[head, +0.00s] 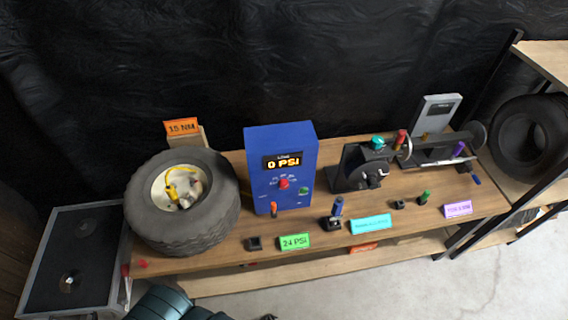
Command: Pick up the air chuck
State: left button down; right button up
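A blue inflator box (281,168) stands on the workbench, its display reading 0 PSI. A tire with a pale hub (213,222) lies flat to its left. A small yellow piece (172,191) sits at the hub; it may be the air chuck, but I cannot tell for sure. My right gripper is out of view.
The wooden bench (205,262) holds a green 24 PSI label (294,241), a cyan label (371,224), small black holders and a dark spindle device (356,168). A grey cabinet (40,245) stands at left, a shelf with another tire (503,150) at right. Floor in front is clear.

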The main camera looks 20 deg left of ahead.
aim_at(172, 193)
jog(key=u, duration=2)
